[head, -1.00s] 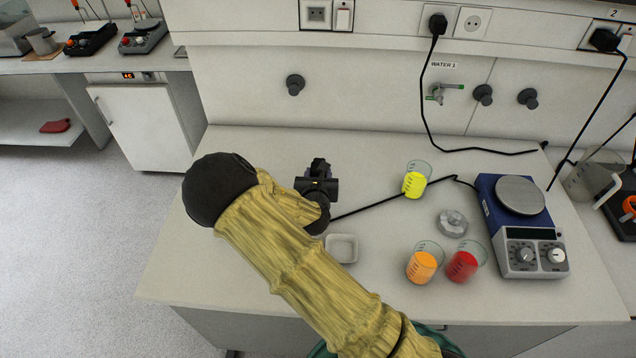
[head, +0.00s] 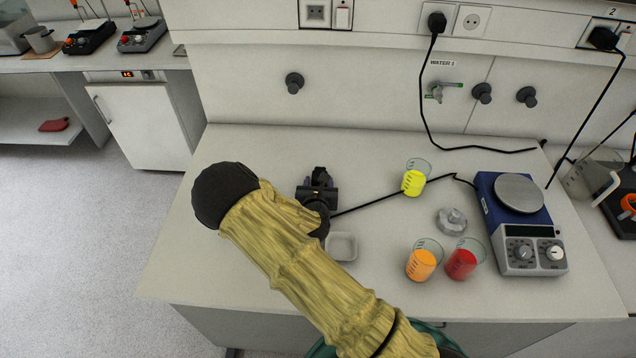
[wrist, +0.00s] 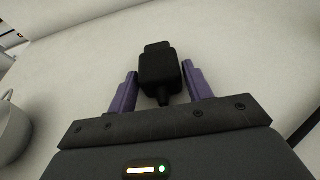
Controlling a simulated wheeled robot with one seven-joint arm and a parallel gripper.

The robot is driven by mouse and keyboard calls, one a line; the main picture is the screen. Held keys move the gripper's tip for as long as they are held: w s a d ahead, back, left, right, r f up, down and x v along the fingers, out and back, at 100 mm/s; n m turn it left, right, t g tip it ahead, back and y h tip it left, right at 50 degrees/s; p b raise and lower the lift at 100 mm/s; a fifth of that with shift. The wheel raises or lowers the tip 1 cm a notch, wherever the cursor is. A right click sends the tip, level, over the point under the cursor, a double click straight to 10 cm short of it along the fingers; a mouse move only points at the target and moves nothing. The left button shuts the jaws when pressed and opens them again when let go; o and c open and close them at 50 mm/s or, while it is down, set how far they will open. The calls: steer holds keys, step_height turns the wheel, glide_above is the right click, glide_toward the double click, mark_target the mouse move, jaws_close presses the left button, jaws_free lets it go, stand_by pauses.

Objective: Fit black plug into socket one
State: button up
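The black plug (wrist: 160,70) sits between the two purple fingers of my gripper (wrist: 160,80) in the wrist view, its cord end toward my palm. The fingers lie close along both sides of it and appear shut on it. In the head view the plug (head: 320,173) shows small and dark at the tip of my gripper (head: 318,184), over the left part of the bench. I cannot tell how far it is above the bench top. Its black cord (head: 385,200) runs right across the bench.
A small white dish (head: 342,246) is just right of my gripper. Yellow (head: 414,183), orange (head: 421,265) and red (head: 461,264) beakers, a grey weight-like object (head: 451,221) and a blue stirrer (head: 519,222) stand farther right. Wall knobs (head: 294,82) and a water tap (head: 437,91) stick out behind.

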steer(key=shift+o, duration=0.9)
steer(key=shift+a, duration=0.1)
steer(key=shift+a+r+p, duration=0.1)
steer(key=shift+r+p, duration=0.2)
steer(key=shift+r, duration=0.15)
steer(key=b+v, duration=0.2)
steer(key=v, duration=0.9)
steer(key=shift+f, duration=0.1)
steer(key=shift+s, duration=0.5)
steer(key=shift+r, duration=0.2)
